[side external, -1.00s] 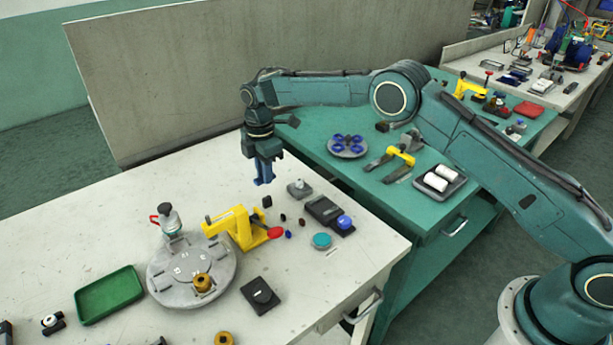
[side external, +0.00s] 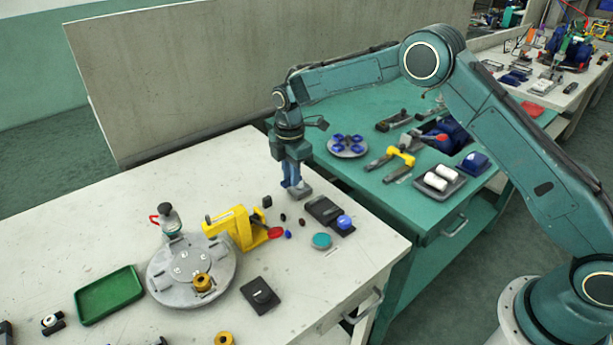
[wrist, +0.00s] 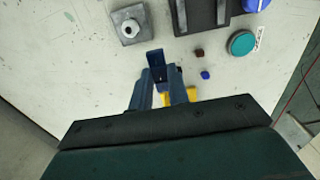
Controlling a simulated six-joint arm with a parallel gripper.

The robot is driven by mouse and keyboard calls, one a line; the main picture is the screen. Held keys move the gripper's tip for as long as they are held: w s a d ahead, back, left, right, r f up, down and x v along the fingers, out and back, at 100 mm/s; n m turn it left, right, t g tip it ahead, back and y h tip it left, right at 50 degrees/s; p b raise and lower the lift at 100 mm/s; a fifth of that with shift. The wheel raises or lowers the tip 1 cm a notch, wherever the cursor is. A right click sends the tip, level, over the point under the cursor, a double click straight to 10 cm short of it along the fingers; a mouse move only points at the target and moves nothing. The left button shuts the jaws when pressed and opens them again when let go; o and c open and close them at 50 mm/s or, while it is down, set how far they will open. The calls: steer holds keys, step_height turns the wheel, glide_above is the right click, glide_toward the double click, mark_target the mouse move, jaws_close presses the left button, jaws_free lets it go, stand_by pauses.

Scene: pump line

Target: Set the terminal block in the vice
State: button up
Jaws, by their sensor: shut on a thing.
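My gripper (side external: 291,185) points down over the white table, shut on a small dark blue block (wrist: 155,62), taken as the terminal block. In the wrist view the block shows between and beyond the fingertips (wrist: 162,82). In the side view I cannot make it out apart from the blue fingers. A black fixture with parallel grey bars and a gap (side external: 322,208) looks like the vice; it also shows at the top of the wrist view (wrist: 196,14), apart from the gripper. A blue ball (side external: 344,222) is at its end. The gap looks empty.
A grey square plate with a pale knob (wrist: 132,22) lies close to my gripper, partly hidden in the side view. A yellow clamp (side external: 236,228) stands by the round grey turntable (side external: 165,288). Small pellets and a teal disc (side external: 321,241) lie near the fixture.

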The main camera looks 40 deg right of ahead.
glide_above(323, 206)
steer(key=shift+s+f, duration=0.1)
steer(key=shift+f, duration=0.2)
steer(key=shift+f, duration=0.15)
steer(key=shift+f, duration=2.3)
steer(key=shift+f, duration=0.25)
stand_by(1.3)
steer(key=o, duration=0.8)
steer(key=shift+o, duration=0.2)
steer(key=shift+r, duration=0.2)
steer(key=shift+o, duration=0.4)
steer(key=shift+r, duration=2.85)
